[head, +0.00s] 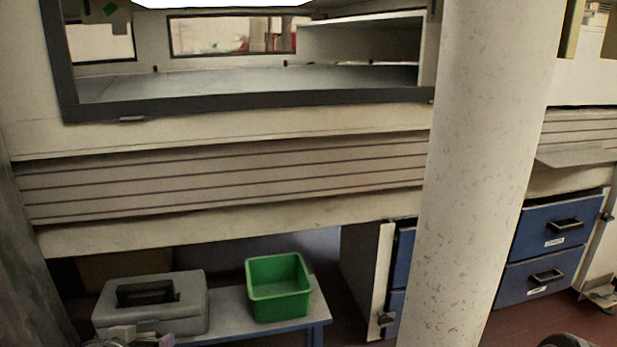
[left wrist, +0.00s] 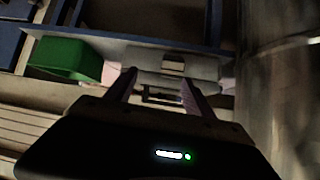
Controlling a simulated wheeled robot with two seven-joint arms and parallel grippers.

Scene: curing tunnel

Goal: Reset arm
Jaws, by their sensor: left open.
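My left gripper (left wrist: 158,92) is open in the left wrist view, with nothing between its two fingers. Its fingers point toward a grey toolbox (left wrist: 200,68). In the head view, part of my left gripper (head: 143,337) shows at the bottom edge, in front of the toolbox (head: 182,312). The toolbox is closed, with a dark recessed handle on its lid. Whether the gripper touches it I cannot tell. My right gripper is not in view.
A green bin (head: 279,308) stands right of the toolbox on a low bench (head: 229,306); the bin also shows in the left wrist view (left wrist: 62,60). A pale column (head: 483,170) rises at right. Blue drawers (head: 545,277) stand behind it. The large tunnel housing (head: 230,180) overhangs the bench.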

